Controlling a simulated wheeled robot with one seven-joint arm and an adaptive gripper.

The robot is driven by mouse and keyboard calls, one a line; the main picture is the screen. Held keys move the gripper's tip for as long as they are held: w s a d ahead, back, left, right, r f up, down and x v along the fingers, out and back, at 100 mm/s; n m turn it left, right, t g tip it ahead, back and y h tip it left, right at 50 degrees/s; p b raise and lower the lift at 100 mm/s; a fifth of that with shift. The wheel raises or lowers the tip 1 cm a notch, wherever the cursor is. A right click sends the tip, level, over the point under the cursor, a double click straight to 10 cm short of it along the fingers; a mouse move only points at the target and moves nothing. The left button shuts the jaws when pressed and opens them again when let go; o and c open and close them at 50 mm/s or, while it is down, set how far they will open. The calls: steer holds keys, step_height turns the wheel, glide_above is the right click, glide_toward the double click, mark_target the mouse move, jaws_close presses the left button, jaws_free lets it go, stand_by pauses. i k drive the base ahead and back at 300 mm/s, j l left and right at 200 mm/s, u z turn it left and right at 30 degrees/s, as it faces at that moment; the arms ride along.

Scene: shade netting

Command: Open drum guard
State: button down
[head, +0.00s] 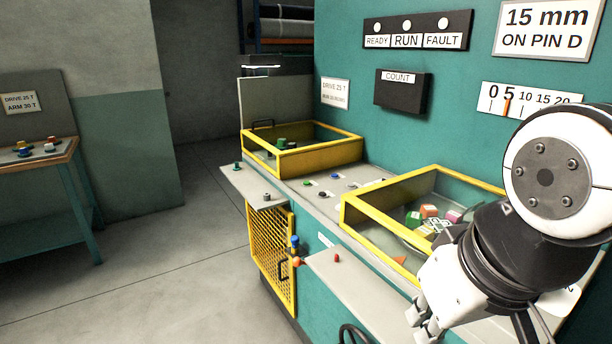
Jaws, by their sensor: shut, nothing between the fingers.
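My gripper (420,325) is at the lower right, fingers shut and empty, in front of the machine's grey front ledge. No label names the drum guard. Two yellow-framed clear guards sit on the machine top. The near guard (352,220) has several coloured blocks (430,218) showing inside it, and my arm hides its right part. The far guard (290,160) has a handle and green pieces by it.
Grey shelves jut from the machine front (375,285), one bearing a small red knob (337,258). Blue and orange fittings (295,245) stick out beside the mesh guard. A black handwheel (355,335) is at the bottom. The floor to the left is clear, up to a side table (60,158).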

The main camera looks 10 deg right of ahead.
mark_target(352, 198)
steer(key=z, duration=0.75)
steer(key=i, duration=0.35)
steer(key=l+z, duration=0.05)
